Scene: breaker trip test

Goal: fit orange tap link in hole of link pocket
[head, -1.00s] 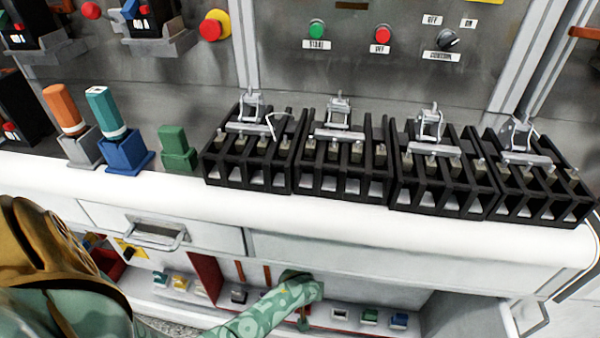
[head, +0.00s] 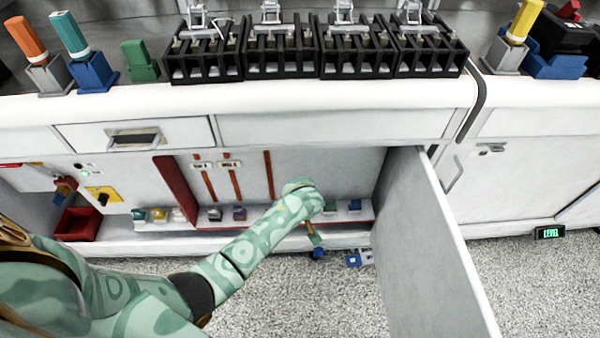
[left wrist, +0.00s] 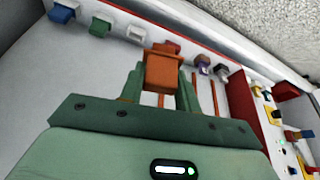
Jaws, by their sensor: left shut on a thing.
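My left arm reaches into the open cabinet bay in the head view. Its gripper (head: 313,236) points down at the low shelf and is small and partly hidden by the forearm. In the left wrist view its green fingers (left wrist: 160,88) are shut on an orange block, the orange tap link (left wrist: 162,72). I cannot tell which is the link pocket, or whether the link touches one. My right gripper is not in view.
An open cabinet door (head: 425,250) stands to the right of my arm. A red partition (head: 175,188) bounds the bay on the left. The white worktop (head: 280,98) above carries several black breaker blocks (head: 280,48). Speckled floor (head: 290,290) lies below.

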